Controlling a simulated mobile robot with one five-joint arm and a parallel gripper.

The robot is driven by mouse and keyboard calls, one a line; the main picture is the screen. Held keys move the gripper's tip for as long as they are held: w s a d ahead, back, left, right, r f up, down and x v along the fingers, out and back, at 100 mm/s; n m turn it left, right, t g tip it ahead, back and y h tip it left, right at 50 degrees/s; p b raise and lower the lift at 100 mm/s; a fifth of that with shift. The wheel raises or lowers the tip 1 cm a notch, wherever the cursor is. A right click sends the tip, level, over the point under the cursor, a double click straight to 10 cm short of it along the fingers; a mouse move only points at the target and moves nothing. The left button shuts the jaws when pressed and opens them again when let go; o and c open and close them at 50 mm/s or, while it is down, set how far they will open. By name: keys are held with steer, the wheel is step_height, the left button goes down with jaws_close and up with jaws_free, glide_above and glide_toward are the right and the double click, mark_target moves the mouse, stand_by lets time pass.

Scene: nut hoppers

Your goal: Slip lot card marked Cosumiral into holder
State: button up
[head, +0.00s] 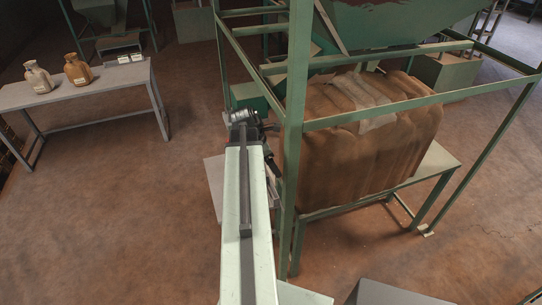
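My arm reaches forward from the bottom of the head view, and my gripper (243,119) is at its far end, beside the green frame post. The gripper is small and partly covered by my own arm, so I cannot tell whether its fingers are open or shut, or whether they hold anything. No card marked Cosumiral can be made out. A small dark tray (121,57) with pale pieces stands on the left table, but any writing is too small to read. I cannot make out a card holder.
A green steel frame (291,140) surrounds a large brown bulk sack (345,145) on a stand, right of my arm. The floor between table and frame is clear.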

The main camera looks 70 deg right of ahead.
steer(key=shift+f, duration=0.15)
step_height(320, 180, down, 10)
steer(key=b, duration=0.9)
steer(key=shift+w+r+b, duration=0.1)
steer(key=shift+r+b, duration=0.1)
steer(key=shift+b, duration=0.2)
steer(key=o, duration=1.2)
steer(key=shift+o, duration=0.2)
steer(key=shift+r, duration=0.15)
steer(key=p+v, duration=0.7)
steer(key=shift+r, duration=0.2)
